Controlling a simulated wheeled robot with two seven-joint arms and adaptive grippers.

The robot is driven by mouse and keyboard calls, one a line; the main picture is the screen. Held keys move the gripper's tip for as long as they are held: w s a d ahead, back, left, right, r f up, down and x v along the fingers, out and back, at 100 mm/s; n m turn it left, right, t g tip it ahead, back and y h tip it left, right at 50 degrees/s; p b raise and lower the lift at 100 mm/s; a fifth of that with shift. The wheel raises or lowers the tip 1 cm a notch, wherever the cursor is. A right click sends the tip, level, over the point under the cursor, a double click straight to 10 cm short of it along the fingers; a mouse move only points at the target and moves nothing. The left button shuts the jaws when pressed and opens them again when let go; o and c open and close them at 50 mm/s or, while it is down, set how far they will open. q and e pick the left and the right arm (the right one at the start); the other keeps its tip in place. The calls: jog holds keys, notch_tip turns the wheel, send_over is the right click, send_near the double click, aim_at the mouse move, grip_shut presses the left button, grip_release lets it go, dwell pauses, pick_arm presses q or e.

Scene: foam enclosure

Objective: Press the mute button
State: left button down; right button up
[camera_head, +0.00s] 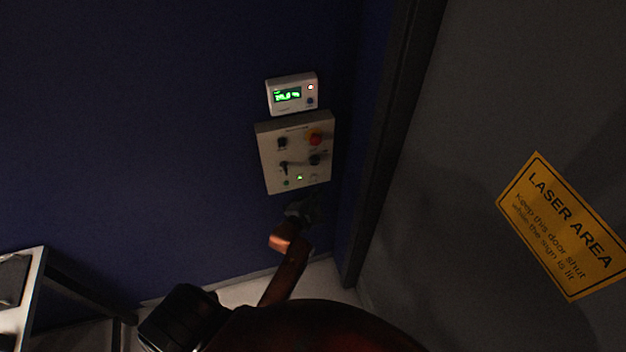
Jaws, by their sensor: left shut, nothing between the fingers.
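A small white box (292,93) with a green lit display (287,95) is fixed to the dark blue wall. On its right side are a glowing red light (310,87) and a small dark button (310,101) below it. I cannot read which control is marked mute. My left gripper (304,205) is dark and shut, with nothing visible in it. It appears just below the larger control panel (268,158), well below the white box. Its fingertips are hard to make out in the dim light. My right gripper is not in view.
The control panel carries a red knob (315,138), several dark knobs and small green lights. A dark door frame (390,140) stands close to its right. A yellow laser warning sign (566,226) is on the grey door. A shelf edge (35,290) is at the lower left.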

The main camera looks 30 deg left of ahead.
aim_at(313, 177)
pick_arm(q)
jog(key=w+a, duration=0.2)
jog(key=shift+w+a+b, duration=0.2)
jog(key=shift+a+b, duration=0.1)
jog(key=shift+a, duration=0.05)
dwell(1.2)
jog(key=shift+a, duration=0.1)
jog(key=shift+w+a, duration=0.25)
jog(key=shift+w+a, duration=0.25)
dwell(0.9)
jog(key=shift+s+d, duration=0.1)
jog(key=shift+s+d+p, duration=0.45)
jog(key=shift+d+p, duration=0.05)
jog(key=shift+p, duration=0.05)
